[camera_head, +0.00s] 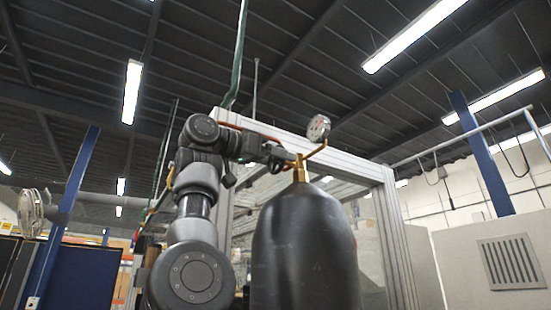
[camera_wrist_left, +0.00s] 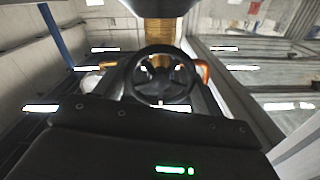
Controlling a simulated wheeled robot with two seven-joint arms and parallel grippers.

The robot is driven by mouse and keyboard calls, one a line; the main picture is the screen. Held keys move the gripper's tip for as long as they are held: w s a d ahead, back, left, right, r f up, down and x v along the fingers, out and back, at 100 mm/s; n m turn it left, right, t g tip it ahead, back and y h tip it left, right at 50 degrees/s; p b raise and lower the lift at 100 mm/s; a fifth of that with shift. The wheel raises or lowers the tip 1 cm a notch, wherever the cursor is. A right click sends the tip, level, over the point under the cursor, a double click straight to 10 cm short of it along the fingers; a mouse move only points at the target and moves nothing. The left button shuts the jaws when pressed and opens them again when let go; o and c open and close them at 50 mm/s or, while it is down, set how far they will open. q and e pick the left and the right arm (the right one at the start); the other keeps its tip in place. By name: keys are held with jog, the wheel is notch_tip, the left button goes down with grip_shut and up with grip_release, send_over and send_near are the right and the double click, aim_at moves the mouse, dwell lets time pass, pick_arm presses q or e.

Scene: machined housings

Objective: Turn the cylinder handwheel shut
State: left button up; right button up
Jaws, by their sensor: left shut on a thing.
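A dark gas cylinder (camera_head: 304,248) stands upright in the head view, with a brass valve (camera_head: 300,172) on its neck. A round gauge (camera_head: 319,128) sits above the valve on a brass arm. The black handwheel (camera_wrist_left: 163,82) faces the left wrist camera, in front of the brass valve body (camera_wrist_left: 160,30). My left arm reaches in from the left at valve height. My left gripper (camera_head: 280,157) is at the handwheel on the valve's left side and is shut on it. In the head view the gripper largely hides the wheel. My right gripper is out of view.
A pale metal frame (camera_head: 392,238) stands behind the cylinder, with its top beam passing behind the gauge. A grey panel with a slotted vent (camera_head: 512,262) is at the right. A blue post (camera_head: 482,155) rises behind it. Open space shows above the gauge.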

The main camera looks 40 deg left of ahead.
pick_arm(q)
jog(key=o, duration=1)
jog(key=shift+w+f, duration=0.1)
jog(key=shift+w, duration=0.05)
jog(key=b+v, duration=0.3)
jog(key=v, duration=0.8)
jog(key=shift+w+d, duration=0.1)
